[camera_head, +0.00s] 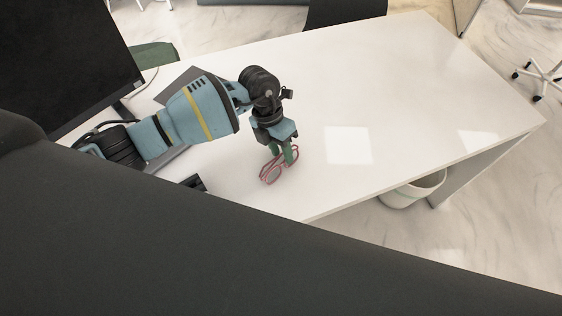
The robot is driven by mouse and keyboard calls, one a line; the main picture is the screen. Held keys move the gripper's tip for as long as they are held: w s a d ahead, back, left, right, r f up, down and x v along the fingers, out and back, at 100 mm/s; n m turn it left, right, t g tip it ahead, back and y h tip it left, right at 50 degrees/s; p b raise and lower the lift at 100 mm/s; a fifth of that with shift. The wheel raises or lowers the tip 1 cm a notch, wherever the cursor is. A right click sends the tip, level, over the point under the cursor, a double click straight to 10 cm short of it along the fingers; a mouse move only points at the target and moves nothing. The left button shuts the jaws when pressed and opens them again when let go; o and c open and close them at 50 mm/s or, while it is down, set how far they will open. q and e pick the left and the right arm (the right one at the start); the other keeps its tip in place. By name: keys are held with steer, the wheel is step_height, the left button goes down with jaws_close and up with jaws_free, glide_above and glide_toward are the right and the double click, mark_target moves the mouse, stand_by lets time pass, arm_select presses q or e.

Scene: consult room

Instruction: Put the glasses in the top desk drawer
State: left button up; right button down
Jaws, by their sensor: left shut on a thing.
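The glasses (271,171) have thin pink-red frames and show at the middle of the white desk (400,85), near its front edge. My left gripper (284,154) reaches down over the desk from the left, and its green fingers are shut on the glasses. I cannot tell whether the glasses touch the desk top or are a little above it. No desk drawer is visible. My right gripper is not in view.
A dark monitor (65,55) stands at the left, with a laptop-like grey item (180,84) behind my left arm. A small black object (193,183) lies near the front edge. A white bin (413,190) stands below the desk. The desk's right half is clear.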

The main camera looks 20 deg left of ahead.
mark_target(281, 157)
arm_select(q)
steer(key=shift+r, duration=0.1)
steer(key=shift+r, duration=0.45)
steer(key=r, duration=0.1)
steer(key=s+r, duration=0.1)
steer(key=shift+d+r, duration=0.1)
steer(key=shift+r, duration=0.2)
steer(key=s+d, duration=0.1)
steer(key=s, duration=0.3)
steer(key=s+d+r, duration=0.1)
steer(key=s, duration=0.4)
steer(key=s+d, duration=0.2)
steer(key=s, duration=0.3)
steer(key=shift+s+r+p, duration=0.2)
steer(key=shift+s+p, duration=0.05)
steer(key=shift+p, duration=0.15)
steer(key=w+a+r+m+y, duration=0.1)
steer(key=a+r+m+y, duration=0.1)
steer(key=m, duration=0.8)
steer(key=w+a+r+m+t+y, duration=0.1)
steer(key=a+r+m, duration=0.4)
steer(key=m, duration=0.5)
steer(key=w+a+r+m+y, duration=0.2)
steer(key=a+r+m+y, duration=0.2)
steer(key=m, duration=0.7)
steer(key=shift+w+a+t, duration=0.3)
steer(key=shift+a, duration=0.35)
